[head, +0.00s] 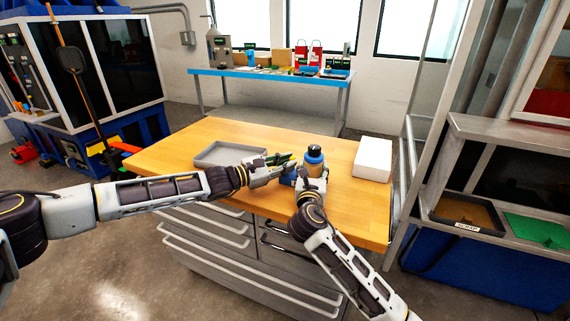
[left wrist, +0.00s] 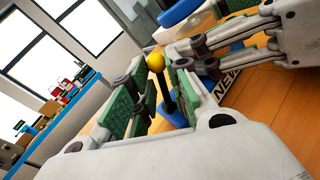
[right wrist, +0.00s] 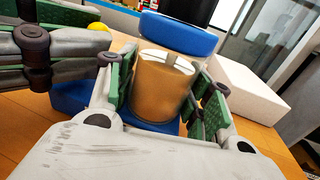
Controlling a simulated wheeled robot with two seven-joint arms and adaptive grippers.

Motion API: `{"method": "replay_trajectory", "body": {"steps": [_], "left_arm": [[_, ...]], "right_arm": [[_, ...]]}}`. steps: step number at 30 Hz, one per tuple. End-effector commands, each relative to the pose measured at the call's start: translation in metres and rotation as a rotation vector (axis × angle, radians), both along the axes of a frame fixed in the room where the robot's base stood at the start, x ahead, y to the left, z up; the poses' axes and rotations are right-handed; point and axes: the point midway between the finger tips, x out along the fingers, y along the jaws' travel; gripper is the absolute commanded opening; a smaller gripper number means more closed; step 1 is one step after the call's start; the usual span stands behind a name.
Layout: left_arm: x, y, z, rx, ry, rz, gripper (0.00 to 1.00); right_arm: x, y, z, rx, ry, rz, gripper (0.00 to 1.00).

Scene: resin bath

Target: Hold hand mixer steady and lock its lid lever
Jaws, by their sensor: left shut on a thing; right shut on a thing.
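My right gripper (right wrist: 165,100) is shut on the tan body, a pad on each side. The lever is a dark rod (left wrist: 166,85) with a yellow ball knob (left wrist: 156,62), rising from the blue base beside the body. My left gripper (left wrist: 160,98) is shut around the lever, below the knob. The lever's lower end is partly hidden.
A grey tray (head: 200,160) lies left of the mixer and a white box (head: 372,160) lies right of it. Both grippers are close together at the mixer. A blue-topped bench (head: 270,76) with several items stands behind. The bench's left front is clear.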

Motion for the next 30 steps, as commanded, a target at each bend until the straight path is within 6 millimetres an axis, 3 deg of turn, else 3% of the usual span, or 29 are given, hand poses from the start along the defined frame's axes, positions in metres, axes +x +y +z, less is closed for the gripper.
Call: {"method": "replay_trajectory", "body": {"steps": [6, 7, 9, 22, 30], "left_arm": [[0.001, 0.001, 0.0, 0.0, 0.001, 0.002, 0.0], [0.001, 0.001, 0.0, 0.0, 0.001, 0.002, 0.22], [0.001, 0.001, 0.0, 0.0, 0.001, 0.002, 0.29], [-0.001, 0.002, 0.0, -0.001, 0.001, 0.001, 0.29], [-0.007, 0.015, 0.001, -0.001, 0.001, 0.001, 0.29]], "right_arm": [[0.0, 0.0, 0.0, 0.0, 0.0, 0.0, 0.14], [0.0, 0.0, 0.0, 0.0, 0.0, 0.0, 0.14], [0.0, 0.0, 0.0, 0.0, 0.0, 0.0, 0.14], [0.0, 0.0, 0.0, 0.0, 0.0, 0.0, 0.14], [0.0, 0.0, 0.0, 0.0, 0.001, 0.0, 0.14]]}}
